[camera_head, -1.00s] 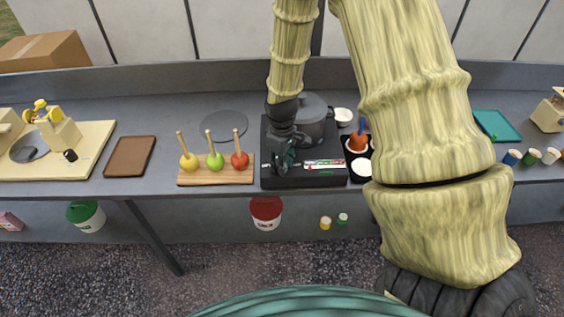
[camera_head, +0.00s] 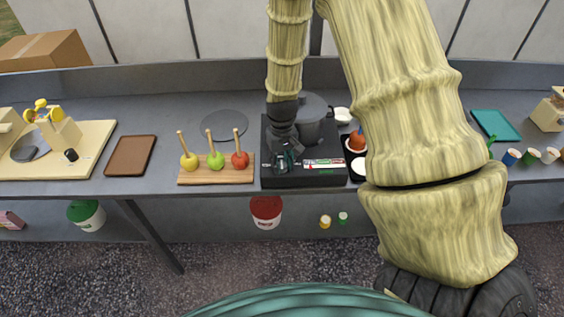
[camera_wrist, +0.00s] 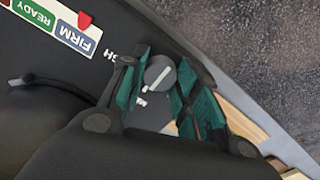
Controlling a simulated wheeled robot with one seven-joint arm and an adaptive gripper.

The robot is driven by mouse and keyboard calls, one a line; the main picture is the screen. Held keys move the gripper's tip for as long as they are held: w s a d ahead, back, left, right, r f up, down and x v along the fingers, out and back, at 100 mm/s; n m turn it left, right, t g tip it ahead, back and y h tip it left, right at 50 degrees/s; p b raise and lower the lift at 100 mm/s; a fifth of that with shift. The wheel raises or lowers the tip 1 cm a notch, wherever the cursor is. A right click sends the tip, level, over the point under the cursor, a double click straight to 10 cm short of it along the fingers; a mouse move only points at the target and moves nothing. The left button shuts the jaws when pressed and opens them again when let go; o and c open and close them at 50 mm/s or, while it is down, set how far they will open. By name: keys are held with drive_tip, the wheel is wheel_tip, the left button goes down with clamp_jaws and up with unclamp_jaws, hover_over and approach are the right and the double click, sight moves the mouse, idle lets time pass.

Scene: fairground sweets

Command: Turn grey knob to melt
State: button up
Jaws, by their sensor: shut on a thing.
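The grey knob (camera_wrist: 158,72) is a round dial with a white line across its top, on the front left of a black cooker (camera_head: 303,181). My gripper (camera_wrist: 162,83) reaches down over it, with its teal-padded fingers on either side. The gripper is shut on the knob. In the head view my gripper (camera_head: 283,160) hides the knob. The wrist view shows white marks beside the knob, partly covered by the fingers. A coloured scale strip (camera_wrist: 62,30) on the cooker reads FIRM and READY, with a red pointer (camera_wrist: 84,20) near FIRM.
A grey pot (camera_head: 313,112) stands on the cooker behind my gripper. A wooden board (camera_head: 215,180) with yellow, green and red apples on sticks lies close to its left. A brown tray (camera_head: 131,156) lies further left.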

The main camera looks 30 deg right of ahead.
sight(282, 165)
drive_tip(key=shift+w+d+r, duration=0.1)
drive_tip(key=o, duration=1)
drive_tip(key=shift+o, duration=0.2)
wheel_tip(282, 165, up, 12)
idle(0.4)
idle(0.4)
